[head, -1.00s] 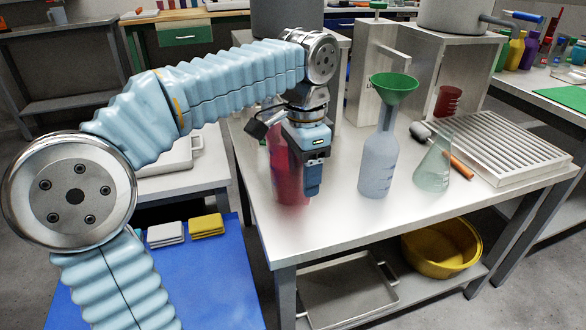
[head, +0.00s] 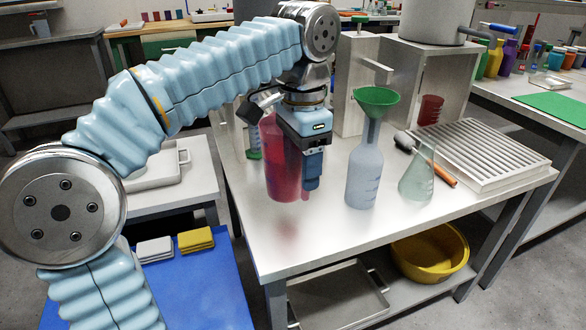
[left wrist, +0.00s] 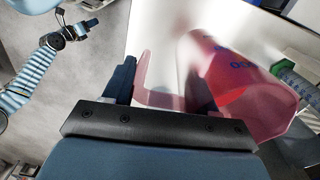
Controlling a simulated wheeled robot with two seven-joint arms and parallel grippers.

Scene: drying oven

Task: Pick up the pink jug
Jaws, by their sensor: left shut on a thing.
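The pink jug (head: 284,165) is a translucent red-pink vessel, upright over the left part of the steel table (head: 330,228) in the head view. A gap and a reflection below its base show it a little above the tabletop. My left gripper (head: 311,180) points down on its right side, shut on its handle. In the left wrist view the jug (left wrist: 235,80) fills the right side, and its handle (left wrist: 150,97) lies between the fingers of my left gripper (left wrist: 160,88). What looks like my right gripper (left wrist: 88,24) is small at the upper left there; its jaws are unclear.
Right of the jug stand a bottle (head: 362,175) with a green funnel (head: 375,98) and a conical flask (head: 417,180). A brush (head: 425,158), a slatted rack (head: 480,153) and steel cabinets (head: 425,80) lie beyond. The front of the table is clear.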

